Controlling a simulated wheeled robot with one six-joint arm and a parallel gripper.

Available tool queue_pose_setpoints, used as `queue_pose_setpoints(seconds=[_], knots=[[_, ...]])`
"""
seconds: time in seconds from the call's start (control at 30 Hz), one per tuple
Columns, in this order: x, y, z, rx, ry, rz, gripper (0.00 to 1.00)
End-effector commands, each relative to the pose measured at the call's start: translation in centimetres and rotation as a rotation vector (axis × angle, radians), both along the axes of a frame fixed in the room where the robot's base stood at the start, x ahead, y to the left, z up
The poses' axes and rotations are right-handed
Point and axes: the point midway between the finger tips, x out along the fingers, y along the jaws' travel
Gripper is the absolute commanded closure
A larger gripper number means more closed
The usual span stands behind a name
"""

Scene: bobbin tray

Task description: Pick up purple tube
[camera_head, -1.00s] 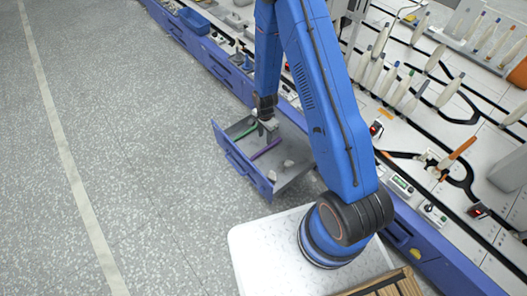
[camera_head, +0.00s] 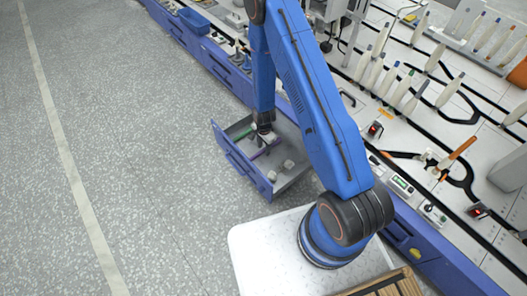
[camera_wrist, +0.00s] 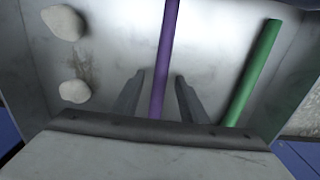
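The purple tube (camera_wrist: 164,60) lies on the floor of the open grey drawer. In the wrist view it runs lengthwise between the two fingers of my gripper (camera_wrist: 158,88), with a gap on each side. My gripper is open; I cannot tell its exact height above the tube. In the head view my gripper (camera_head: 264,138) is down inside the drawer (camera_head: 291,180), over the purple tube (camera_head: 258,153), and hides part of it.
A green tube (camera_wrist: 252,72) lies in the drawer to the right of my gripper in the wrist view. Two whitish lumps (camera_wrist: 68,54) lie on the left. The drawer's blue front (camera_head: 240,164) and side walls enclose this space.

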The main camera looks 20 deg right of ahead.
Motion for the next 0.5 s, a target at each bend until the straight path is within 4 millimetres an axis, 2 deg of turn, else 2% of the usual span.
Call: queue_pose_setpoints(seconds=[0.27, 0.33, 0.43, 0.5], knots=[[0.04, 0.01, -0.51, -0.001, 0.0, 0.0, 0.61], [0.04, 0.01, -0.51, -0.001, 0.0, 0.0, 0.73], [0.04, 0.0, -0.5, -0.001, 0.0, -0.001, 0.97], [0.04, 0.0, -0.5, -0.001, 0.0, -0.001, 1.0]])
